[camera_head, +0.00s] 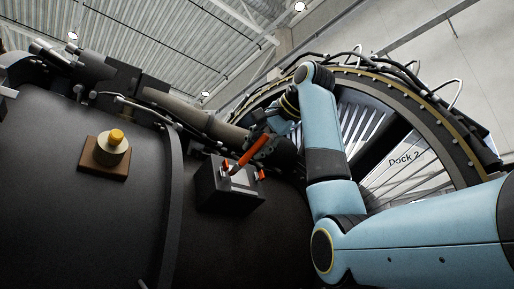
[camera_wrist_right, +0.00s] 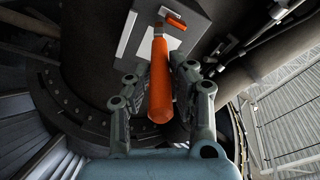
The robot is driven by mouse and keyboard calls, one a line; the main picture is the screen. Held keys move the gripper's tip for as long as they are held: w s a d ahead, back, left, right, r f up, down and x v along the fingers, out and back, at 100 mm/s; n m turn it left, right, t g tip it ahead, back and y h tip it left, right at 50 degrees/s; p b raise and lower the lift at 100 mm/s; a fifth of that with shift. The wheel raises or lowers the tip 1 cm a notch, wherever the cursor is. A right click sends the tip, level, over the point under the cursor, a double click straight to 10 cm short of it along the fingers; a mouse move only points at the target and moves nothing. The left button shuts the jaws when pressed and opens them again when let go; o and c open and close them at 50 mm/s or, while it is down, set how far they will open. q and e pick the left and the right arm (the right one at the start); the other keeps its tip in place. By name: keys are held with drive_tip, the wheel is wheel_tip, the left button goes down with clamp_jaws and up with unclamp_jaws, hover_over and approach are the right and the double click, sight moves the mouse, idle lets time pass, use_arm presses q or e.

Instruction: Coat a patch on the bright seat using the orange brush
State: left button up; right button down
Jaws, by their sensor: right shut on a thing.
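My right gripper (camera_head: 263,143) is shut on the orange brush (camera_head: 248,154), whose handle slants down and left toward a dark box. In the right wrist view the brush handle (camera_wrist_right: 160,88) lies between the two fingers and its far end reaches over the box. The bright seat (camera_head: 241,181) is a pale patch on the box's face; it also shows in the right wrist view (camera_wrist_right: 127,42), partly behind the brush. The brush tip is at or just above the seat; I cannot tell whether it touches. My left gripper is out of view.
The dark box (camera_head: 212,190) sits on the black engine casing, with a small orange part (camera_head: 261,175) at its right. A pale pot with a yellow cap (camera_head: 116,136) stands on a brown plate (camera_head: 92,163) at left. Pipes run above the box; the fan ring is behind my arm.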

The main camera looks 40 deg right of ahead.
drive_tip(key=shift+s+r, duration=0.1)
drive_tip(key=shift+s, duration=0.15)
drive_tip(key=shift+w, duration=0.3)
drive_tip(key=shift+w+f, duration=0.25)
drive_tip(key=shift+w, duration=0.05)
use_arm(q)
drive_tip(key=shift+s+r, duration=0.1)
use_arm(e)
drive_tip(key=shift+w, duration=0.1)
drive_tip(key=shift+w+f, duration=0.1)
drive_tip(key=shift+w, duration=0.1)
